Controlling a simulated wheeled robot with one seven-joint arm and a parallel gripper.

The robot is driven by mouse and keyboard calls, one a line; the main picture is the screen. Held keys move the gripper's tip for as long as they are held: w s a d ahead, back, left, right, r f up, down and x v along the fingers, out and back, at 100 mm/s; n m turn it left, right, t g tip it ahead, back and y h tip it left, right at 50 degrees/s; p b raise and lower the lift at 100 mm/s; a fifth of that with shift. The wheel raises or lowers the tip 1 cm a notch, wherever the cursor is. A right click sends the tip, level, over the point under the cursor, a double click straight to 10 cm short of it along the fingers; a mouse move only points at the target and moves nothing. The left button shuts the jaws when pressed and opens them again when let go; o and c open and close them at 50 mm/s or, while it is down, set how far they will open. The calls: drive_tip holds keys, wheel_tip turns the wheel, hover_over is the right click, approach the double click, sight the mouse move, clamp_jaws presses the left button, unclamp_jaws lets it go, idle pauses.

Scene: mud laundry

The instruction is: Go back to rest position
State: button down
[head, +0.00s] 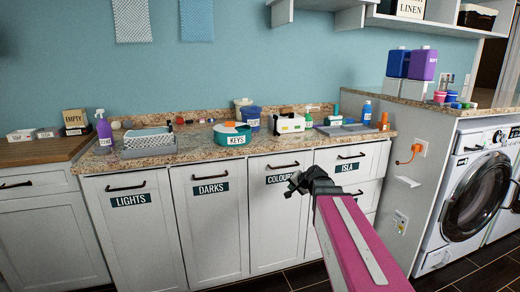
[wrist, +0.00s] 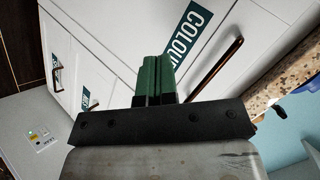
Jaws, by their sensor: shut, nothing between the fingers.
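My gripper (head: 292,184) is in front of the cabinet door labelled COLOURS (head: 277,210) in the head view, below the counter edge. In the wrist view my gripper (wrist: 155,62) shows its two green fingers side by side, shut with nothing between them. The same COLOURS door (wrist: 225,35) and its handle lie beyond the fingertips. I cannot tell from the pictures whether the fingers touch the door. My pink arm reaches in from the lower right of the head view.
The granite counter (head: 190,150) holds a teal KEYS basket (head: 232,135), a dish rack (head: 147,142), a purple spray bottle (head: 103,130) and several other items. A washing machine (head: 478,195) stands at the right under a raised counter. Dark floor (head: 285,280) shows below the cabinets.

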drive_tip(key=s+d+f+n+g+h, duration=0.2)
drive_tip(key=s+f+n+g, duration=0.1)
drive_tip(key=s+f, duration=0.6)
drive_tip(key=s+d+f+n+g+h, duration=0.2)
drive_tip(key=s+f+g, duration=0.3)
drive_tip(key=s+f, duration=0.5)
drive_tip(key=s+n+h, duration=0.1)
drive_tip(key=s, duration=0.1)
drive_tip(key=shift+s+d+g+h, duration=0.25)
drive_tip(key=shift+s+g+h, duration=0.05)
drive_tip(key=shift+s+g, duration=0.1)
